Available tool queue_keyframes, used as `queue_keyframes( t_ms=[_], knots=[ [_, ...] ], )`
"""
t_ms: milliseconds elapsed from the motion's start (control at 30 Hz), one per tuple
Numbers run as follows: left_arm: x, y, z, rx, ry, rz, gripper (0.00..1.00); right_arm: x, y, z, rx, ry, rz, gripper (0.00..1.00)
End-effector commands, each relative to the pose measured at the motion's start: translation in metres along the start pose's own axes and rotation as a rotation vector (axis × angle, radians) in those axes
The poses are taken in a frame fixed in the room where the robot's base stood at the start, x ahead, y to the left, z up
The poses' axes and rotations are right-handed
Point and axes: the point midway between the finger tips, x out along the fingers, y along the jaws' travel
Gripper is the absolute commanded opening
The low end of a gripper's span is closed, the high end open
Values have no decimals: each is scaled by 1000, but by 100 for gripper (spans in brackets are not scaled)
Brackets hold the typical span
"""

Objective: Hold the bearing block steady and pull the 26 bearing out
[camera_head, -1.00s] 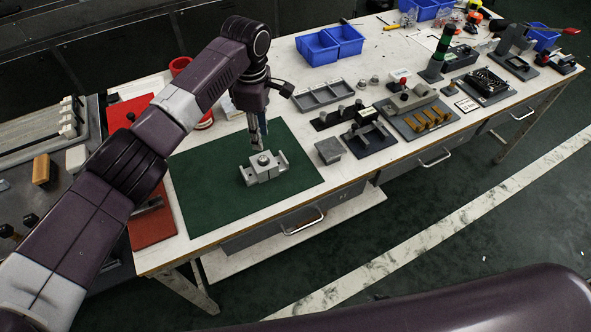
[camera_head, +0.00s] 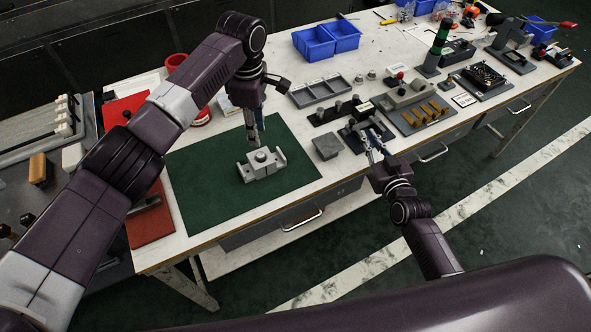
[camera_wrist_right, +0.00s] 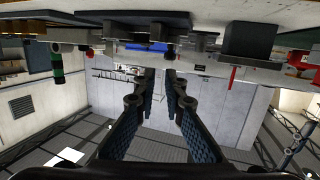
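The grey bearing block (camera_head: 265,172) sits upright on the green mat (camera_head: 205,205), with a small round part, likely the bearing (camera_head: 261,156), on its top middle. My left gripper (camera_head: 254,140) points down just above and behind the block; its fingers are too small to tell their opening. My right gripper (camera_head: 373,145) is over the table's front edge, right of the mat, before a dark fixture. In the right wrist view its two fingers (camera_wrist_right: 161,90) stand apart with nothing between them.
A small grey square block (camera_head: 327,146) lies between the mat and the dark fixture (camera_head: 366,128). A grey divided tray (camera_head: 320,91) and blue bins (camera_head: 328,41) stand behind. A red board (camera_head: 150,225) lies left of the mat. The mat's front is clear.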

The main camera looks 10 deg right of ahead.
Motion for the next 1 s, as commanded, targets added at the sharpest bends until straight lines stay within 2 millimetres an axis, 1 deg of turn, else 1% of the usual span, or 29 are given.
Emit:
queue_keyframes(
  t_ms=[33,67,100,167,200,267,300,367,400,500,600,700,800,867,967,1000],
  knots=[
    [0,0,0,0,0,0,29,10,-26,-19,6,19,-37,10],
    [0,0,0,0,0,0,29,14,-40,-28,8,26,-58,10],
    [0,0,0,0,0,0,29,20,-59,-41,9,35,-86,10],
    [0,0,0,0,0,0,29,26,-87,-58,8,46,-126,10],
    [0,0,0,0,0,0,29,29,-104,-69,7,51,-151,10],
    [0,0,0,0,0,0,29,31,-131,-85,3,58,-188,10],
    [0,0,0,0,0,0,29,30,-150,-92,1,59,-213,10],
    [0,0,0,0,0,0,29,25,-179,-94,-5,45,-248,10],
    [0,0,0,0,0,0,29,16,-195,-83,-11,20,-265,10],
    [0,0,0,0,0,0,29,-6,-209,-44,-18,-44,-275,10],
    [0,0,0,0,0,0,29,-25,-217,-14,-22,-90,-280,10],
    [0,0,0,0,0,0,29,-38,-221,6,-25,-122,-283,10],
    [0,0,0,0,0,0,29,-46,-224,17,-26,-139,-284,10],
    [0,0,0,0,0,0,29,-46,-226,20,-26,-143,-285,10],
    [0,0,0,0,0,0,29,-38,-228,22,-27,-144,-285,10],
    [0,0,0,0,0,0,29,-33,-230,23,-27,-143,-285,10]
  ],
)
